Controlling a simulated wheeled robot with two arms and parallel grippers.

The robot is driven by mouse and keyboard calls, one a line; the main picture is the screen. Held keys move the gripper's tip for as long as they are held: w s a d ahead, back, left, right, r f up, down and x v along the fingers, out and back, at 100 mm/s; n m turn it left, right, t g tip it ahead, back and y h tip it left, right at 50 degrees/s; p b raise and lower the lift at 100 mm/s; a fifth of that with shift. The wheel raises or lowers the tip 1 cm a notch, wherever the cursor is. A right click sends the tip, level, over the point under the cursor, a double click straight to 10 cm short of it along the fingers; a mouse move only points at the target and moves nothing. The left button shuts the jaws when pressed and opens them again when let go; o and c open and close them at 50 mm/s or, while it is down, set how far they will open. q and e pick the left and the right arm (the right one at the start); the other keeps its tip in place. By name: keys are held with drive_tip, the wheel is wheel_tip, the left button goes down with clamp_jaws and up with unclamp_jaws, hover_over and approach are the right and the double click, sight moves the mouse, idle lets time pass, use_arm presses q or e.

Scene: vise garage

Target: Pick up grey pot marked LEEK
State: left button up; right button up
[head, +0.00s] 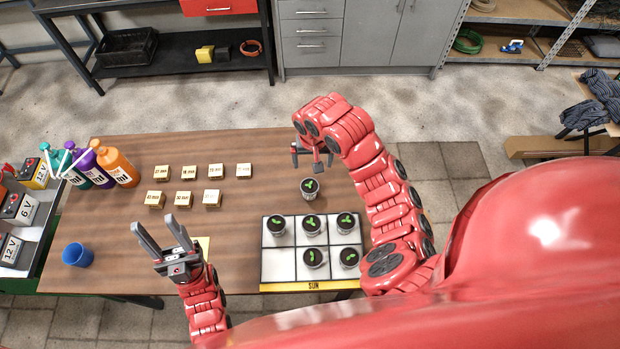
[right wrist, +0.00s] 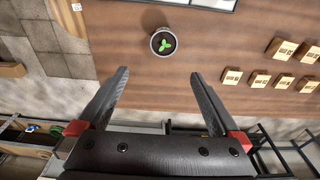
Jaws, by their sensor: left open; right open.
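A small grey pot (head: 309,190) with a green seedling stands alone on the wooden table, just behind the white tray. It also shows in the right wrist view (right wrist: 163,42), ahead of the open fingers; no label is readable on it. Several similar seedling pots, one of them the front-right pot (head: 348,257), stand in cells of the white tray (head: 276,263). My right gripper (head: 313,163) is open and empty, above and behind the lone pot and apart from it. My left gripper (head: 163,240) is open and empty over the table's front left.
Several labelled wooden blocks (head: 201,171) stand mid-table. Bottles (head: 116,166) and a blue cup (head: 77,254) are at the left, beside a rack of batteries (head: 14,208). The tray's front edge carries a yellow SUN strip (head: 313,286). The table's back right is clear.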

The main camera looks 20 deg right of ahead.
drive_tip(key=b, duration=0.8)
hover_over(310, 186)
wheel_tip(310, 186, down, 11)
drive_tip(key=shift+s+d+f, duration=0.1)
drive_tip(key=shift+d, duration=0.05)
drive_tip(key=shift+f, duration=0.75)
drive_tip(key=f, duration=0.1)
drive_tip(key=f+p, duration=0.2)
drive_tip(key=shift+a+f, duration=0.2)
drive_tip(key=shift+a, duration=0.05)
drive_tip(key=shift+w+f, duration=0.2)
drive_tip(key=shift+f, duration=0.25)
drive_tip(key=c, duration=1.4)
